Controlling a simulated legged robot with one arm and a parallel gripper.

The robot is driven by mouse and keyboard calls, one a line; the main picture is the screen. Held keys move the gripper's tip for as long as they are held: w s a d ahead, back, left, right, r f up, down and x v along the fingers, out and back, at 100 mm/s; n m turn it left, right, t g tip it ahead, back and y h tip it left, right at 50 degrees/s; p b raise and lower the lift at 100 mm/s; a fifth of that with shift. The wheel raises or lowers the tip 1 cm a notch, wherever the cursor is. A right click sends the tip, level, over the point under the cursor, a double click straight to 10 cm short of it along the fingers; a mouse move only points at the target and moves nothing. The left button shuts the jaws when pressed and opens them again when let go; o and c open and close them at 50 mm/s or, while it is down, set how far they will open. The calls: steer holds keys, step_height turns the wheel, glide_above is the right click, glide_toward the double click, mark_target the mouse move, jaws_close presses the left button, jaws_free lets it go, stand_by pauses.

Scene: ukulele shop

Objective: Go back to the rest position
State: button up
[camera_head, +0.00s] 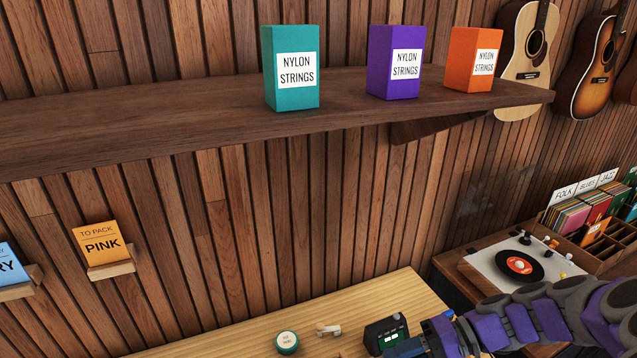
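My arm (535,318), purple and grey, reaches in from the lower right corner. My gripper (410,347) is at its left end, low in the picture and partly cut off by the bottom edge. It is beside a small black device with a green display (386,334) on the light wooden table (390,292). I cannot tell whether the fingers are open or shut, or whether they touch the device.
A dark shelf (170,112) above bears teal (291,95), purple (395,85) and orange (474,75) string boxes. A green round tin (287,342) and a small pale item (328,330) lie on the table. A turntable (490,264) and record crate (618,238) stand right.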

steer(key=s+a+r+n+g+h, duration=0.1)
steer(key=s+a+h, duration=0.2)
steer(key=s+h, duration=0.35)
steer(key=s+a+r+n+g+h, duration=0.1)
steer(key=s+a+r+n+h, duration=0.2)
steer(key=s, duration=0.6)
steer(key=s+d+m+t+h, duration=0.1)
steer(key=s+d+h, duration=0.3)
steer(key=shift+s+d+f+m+t, duration=0.2)
steer(key=shift+f+m+t, duration=0.1)
steer(key=shift+m, duration=0.1)
steer(key=shift+c, duration=0.3)
stand_by(0.7)
